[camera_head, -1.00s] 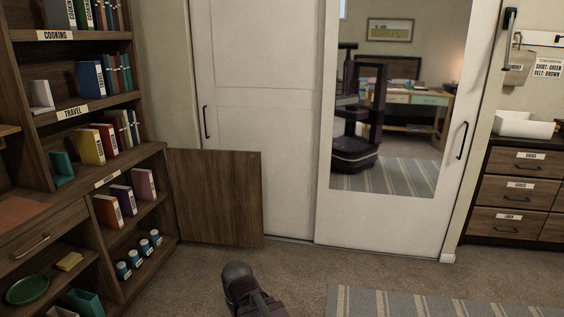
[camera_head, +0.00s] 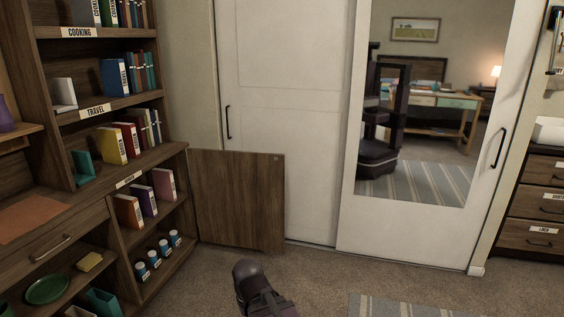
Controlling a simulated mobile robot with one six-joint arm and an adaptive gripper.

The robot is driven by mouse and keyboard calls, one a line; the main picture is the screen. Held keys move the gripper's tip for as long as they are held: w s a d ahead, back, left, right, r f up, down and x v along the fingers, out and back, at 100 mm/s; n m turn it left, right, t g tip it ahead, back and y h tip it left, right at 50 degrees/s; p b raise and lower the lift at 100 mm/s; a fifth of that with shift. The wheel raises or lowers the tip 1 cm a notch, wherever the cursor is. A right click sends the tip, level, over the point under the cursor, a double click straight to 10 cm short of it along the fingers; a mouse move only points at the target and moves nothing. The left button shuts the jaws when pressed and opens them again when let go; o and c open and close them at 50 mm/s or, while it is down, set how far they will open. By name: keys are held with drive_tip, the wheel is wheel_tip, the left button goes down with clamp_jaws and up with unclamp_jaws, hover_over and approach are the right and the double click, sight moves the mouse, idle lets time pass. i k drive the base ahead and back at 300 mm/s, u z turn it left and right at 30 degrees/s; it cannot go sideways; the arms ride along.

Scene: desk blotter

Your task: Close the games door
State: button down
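The games door is most likely the brown wooden panel (camera_head: 238,200), which stands swung wide open at the right end of the lower bookcase. A small round knob or hole shows near its top right corner. The open compartment (camera_head: 150,215) beside it holds several books on its upper shelf and several blue-and-white cans (camera_head: 164,248) below. A small label (camera_head: 129,180) on the edge above is too small to read. A dark part of my arm (camera_head: 262,290) shows at the bottom centre, short of the door. The gripper fingers cannot be made out.
White sliding doors (camera_head: 285,120), one with a mirror (camera_head: 420,110), stand behind the wooden door. A drawer unit (camera_head: 535,205) is at the right. A striped rug (camera_head: 410,307) lies at the bottom right. Carpet (camera_head: 330,270) in front of the doors is clear.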

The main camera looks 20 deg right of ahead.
sight(239, 196)
drive_tip(key=z, duration=0.2)
drive_tip(key=i, duration=1.3)
